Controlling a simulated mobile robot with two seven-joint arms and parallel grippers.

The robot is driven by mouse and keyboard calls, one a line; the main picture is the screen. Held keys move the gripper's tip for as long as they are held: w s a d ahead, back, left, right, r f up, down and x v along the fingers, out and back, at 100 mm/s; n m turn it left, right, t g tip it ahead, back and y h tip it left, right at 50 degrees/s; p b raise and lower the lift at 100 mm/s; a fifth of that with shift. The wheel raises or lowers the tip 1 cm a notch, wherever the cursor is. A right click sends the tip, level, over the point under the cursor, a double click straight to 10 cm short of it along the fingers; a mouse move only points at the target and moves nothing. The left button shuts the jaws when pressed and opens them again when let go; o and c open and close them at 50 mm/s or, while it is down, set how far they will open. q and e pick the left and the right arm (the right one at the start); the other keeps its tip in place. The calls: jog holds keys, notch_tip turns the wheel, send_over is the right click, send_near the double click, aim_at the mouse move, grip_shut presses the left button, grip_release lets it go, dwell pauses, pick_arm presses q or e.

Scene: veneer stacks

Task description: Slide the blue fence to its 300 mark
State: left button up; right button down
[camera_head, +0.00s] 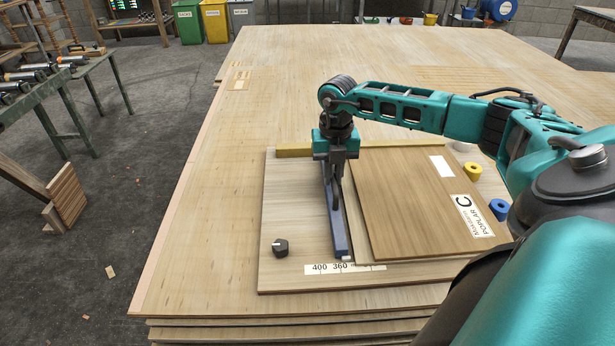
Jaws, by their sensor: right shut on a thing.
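The blue fence (341,239) is a long narrow bar lying front to back across a pale board (292,205). My right gripper (337,197) points down over it and is shut on its middle part. The fence's front end has a pale tip, just behind the white scale strip (312,269), near the printed 360. The strip also reads 400 to the left. Its right part is partly covered and no 300 can be read. My left gripper is not in view.
A brown poplar panel (405,205) with labels lies close right of the fence. A yellow rail (294,152) runs along the board's back. A black knob (281,247) stands front left. Board left of the fence is mostly clear.

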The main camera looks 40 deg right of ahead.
jog(key=shift+s+d, duration=1.45)
jog(key=shift+d, duration=0.3)
jog(key=c, duration=1.1)
grip_release()
jog(key=shift+w+r, duration=0.1)
notch_tip(320, 180, up, 7)
jog(key=p, duration=0.6)
jog(key=shift+p, duration=0.3)
jog(key=shift+a, duration=0.15)
